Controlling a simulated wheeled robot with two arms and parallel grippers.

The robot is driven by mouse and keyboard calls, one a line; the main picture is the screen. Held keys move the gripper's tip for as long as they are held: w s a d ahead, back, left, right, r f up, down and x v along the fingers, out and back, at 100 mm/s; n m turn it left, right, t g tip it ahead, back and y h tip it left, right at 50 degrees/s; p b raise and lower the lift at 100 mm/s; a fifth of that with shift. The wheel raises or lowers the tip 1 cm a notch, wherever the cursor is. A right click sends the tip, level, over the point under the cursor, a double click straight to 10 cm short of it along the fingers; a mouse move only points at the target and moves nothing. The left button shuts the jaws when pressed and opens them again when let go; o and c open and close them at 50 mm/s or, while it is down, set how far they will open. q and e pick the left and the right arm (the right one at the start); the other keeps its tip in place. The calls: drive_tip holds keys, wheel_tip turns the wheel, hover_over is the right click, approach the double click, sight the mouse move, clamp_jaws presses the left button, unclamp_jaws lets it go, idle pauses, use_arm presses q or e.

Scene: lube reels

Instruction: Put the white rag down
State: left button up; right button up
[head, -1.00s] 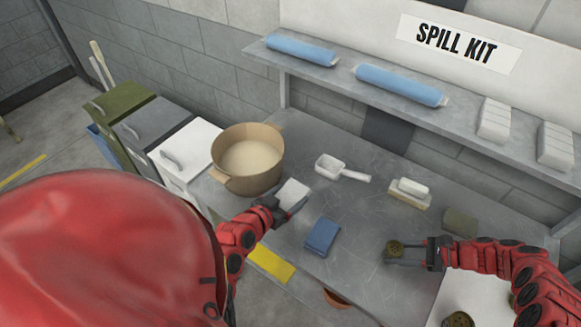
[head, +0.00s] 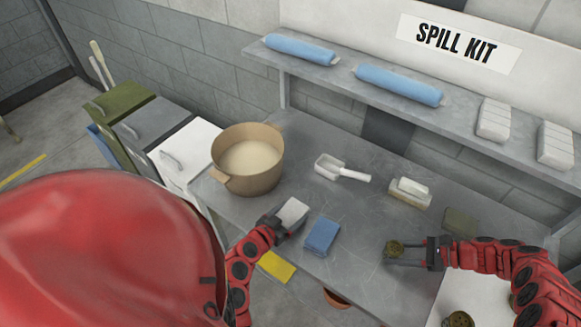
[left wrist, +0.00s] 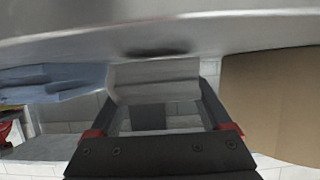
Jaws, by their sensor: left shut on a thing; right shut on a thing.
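The white rag (head: 293,211), a small folded block, is in my left gripper (head: 284,221), near the table's front left. In the left wrist view the rag (left wrist: 155,80) sits between the fingers of my left gripper (left wrist: 158,105). A dark shadow lies on the grey table surface (left wrist: 240,35) close to the rag; whether they touch I cannot tell. A folded blue rag (head: 322,236) lies on the table just right of the white one.
A tan pot (head: 247,170) stands at the back left. A white scoop (head: 342,169), a brush-like block (head: 409,194) and a dark green pad (head: 460,222) lie on the table (head: 330,205). A shelf (head: 330,83) runs above. Bare table lies between the scoop and the blue rag.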

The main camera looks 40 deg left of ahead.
use_arm(q)
drive_tip(key=shift+f, duration=0.2)
drive_tip(key=o, duration=1.2)
drive_tip(key=shift+f, duration=0.1)
drive_tip(key=shift+c, duration=0.2)
drive_tip(key=v, duration=1.1)
drive_tip(key=shift+s+a, duration=0.1)
drive_tip(key=shift+a, duration=0.05)
drive_tip(key=shift+s+r, duration=0.35)
